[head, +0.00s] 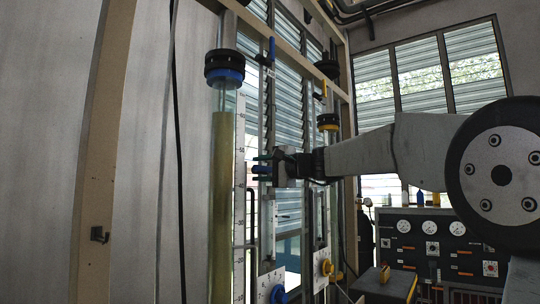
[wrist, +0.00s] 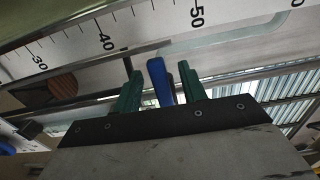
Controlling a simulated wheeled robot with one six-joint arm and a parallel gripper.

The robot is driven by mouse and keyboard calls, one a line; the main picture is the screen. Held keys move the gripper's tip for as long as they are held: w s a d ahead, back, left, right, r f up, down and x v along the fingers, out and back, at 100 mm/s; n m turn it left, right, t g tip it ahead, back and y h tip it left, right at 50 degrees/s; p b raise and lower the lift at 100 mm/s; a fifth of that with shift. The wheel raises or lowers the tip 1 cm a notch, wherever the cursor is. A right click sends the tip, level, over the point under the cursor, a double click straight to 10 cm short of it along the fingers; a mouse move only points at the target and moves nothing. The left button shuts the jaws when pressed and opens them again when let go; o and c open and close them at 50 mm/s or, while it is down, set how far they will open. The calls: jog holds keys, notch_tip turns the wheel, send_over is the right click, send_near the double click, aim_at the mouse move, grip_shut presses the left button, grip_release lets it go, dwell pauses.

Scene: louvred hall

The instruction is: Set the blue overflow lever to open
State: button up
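My gripper (head: 262,168) is in front of the left column in the head view, with its green fingers spread apart. A blue lever (head: 259,170) shows between the fingers there. In the wrist view, the blue lever (wrist: 160,82) stands between the two green fingers of my gripper (wrist: 162,88). Another blue handle (head: 272,48) points upward near the top of the column. The lever's pivot is hidden.
The left column (head: 221,200) has a black and blue collar (head: 225,68) and a scale (head: 240,150) beside it. A yellow-collared column (head: 328,122) stands to the right. A beige frame post (head: 103,150) is at left; a gauge panel (head: 440,245) is at the lower right.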

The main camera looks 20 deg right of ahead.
jog(key=v, duration=0.7)
dwell(0.4)
jog(key=v, duration=0.8)
dwell(1.5)
